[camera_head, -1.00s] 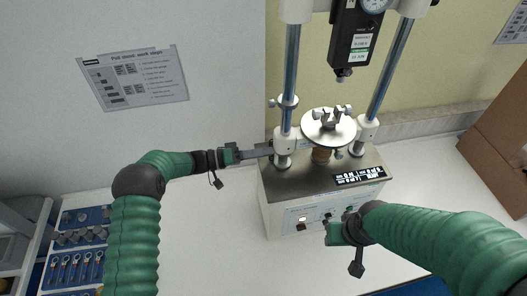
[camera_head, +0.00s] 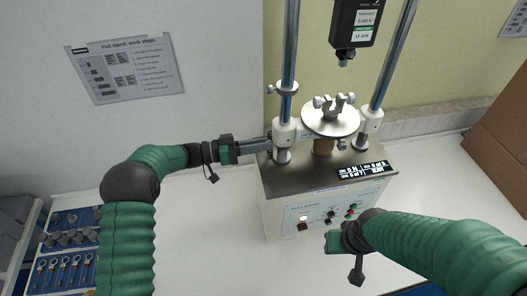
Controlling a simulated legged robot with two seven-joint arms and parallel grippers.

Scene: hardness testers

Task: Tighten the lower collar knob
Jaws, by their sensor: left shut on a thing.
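The test stand (camera_head: 290,180) has two steel columns. On its left column an upper collar (camera_head: 287,89) carries a small side knob (camera_head: 271,88). Below the white crosshead sleeve (camera_head: 284,133), a lower collar (camera_head: 282,156) sits near the base plate. My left gripper (camera_head: 268,145) reaches in from the left, its grey fingers level with the gap between sleeve and lower collar. It is shut on the lower collar knob, which the fingers hide. My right gripper (camera_head: 334,242) hangs in front of the stand's panel, apart from it; its finger opening does not show.
A round plate with a clamp (camera_head: 331,118) sits between the columns, under a black force gauge (camera_head: 354,22). Buttons (camera_head: 352,210) are on the front panel. A cardboard box (camera_head: 500,125) stands right; a tool tray (camera_head: 68,262) lies left. The white bench between is clear.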

